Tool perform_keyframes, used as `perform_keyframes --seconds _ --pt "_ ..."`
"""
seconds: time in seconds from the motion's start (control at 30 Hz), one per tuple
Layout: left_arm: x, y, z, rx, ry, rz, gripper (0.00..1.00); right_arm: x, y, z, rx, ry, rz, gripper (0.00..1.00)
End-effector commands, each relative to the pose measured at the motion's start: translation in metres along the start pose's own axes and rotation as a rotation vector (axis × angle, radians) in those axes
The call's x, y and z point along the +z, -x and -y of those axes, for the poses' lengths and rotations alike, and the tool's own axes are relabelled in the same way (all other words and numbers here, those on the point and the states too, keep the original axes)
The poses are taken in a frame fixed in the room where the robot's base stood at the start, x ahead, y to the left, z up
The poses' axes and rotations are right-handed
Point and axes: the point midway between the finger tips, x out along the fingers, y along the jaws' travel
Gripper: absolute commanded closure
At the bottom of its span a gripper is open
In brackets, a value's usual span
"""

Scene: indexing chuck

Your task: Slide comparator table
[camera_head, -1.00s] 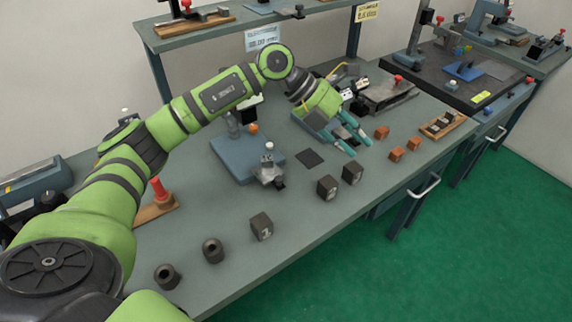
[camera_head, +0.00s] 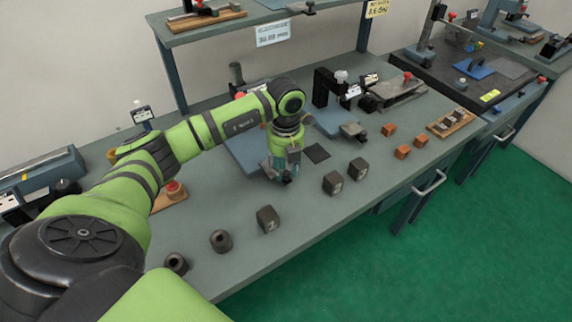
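A blue-based comparator stand (camera_head: 246,153) is on the bench at centre, largely hidden behind my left arm. My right gripper is not in view.
Dark blocks (camera_head: 268,219) and bored cylinders (camera_head: 220,241) line the bench front. More dark blocks (camera_head: 333,182) and orange cubes (camera_head: 403,152) are to the right. A dark square pad (camera_head: 316,153) lies right of the gripper. A shelf (camera_head: 255,28) overhangs the back.

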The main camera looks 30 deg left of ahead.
Motion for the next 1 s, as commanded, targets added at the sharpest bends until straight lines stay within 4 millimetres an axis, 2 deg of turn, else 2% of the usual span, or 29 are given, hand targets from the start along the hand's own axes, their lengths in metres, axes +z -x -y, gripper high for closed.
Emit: perform_keyframes --seconds 0.3,0.37,0.4,0.57,0.8,1.0 --pt "0.0 -0.004 0.001 -0.002 -0.002 0.0 0.68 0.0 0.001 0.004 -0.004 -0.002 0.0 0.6" --pt "0.0 -0.004 0.001 -0.002 -0.002 0.0 0.92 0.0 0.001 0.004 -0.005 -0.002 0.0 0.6" --pt "0.0 -0.004 0.001 -0.002 -0.002 0.0 1.0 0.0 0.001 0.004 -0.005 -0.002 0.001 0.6" --pt "0.0 -0.004 0.0 -0.002 -0.002 0.0 1.0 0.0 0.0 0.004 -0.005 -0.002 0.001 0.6" --pt "0.026 -0.008 -0.025 0.001 0.004 0.003 1.0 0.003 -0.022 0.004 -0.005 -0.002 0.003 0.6" --pt "0.034 -0.004 -0.033 -0.002 -0.002 0.002 1.0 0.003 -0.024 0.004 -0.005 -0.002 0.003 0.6"
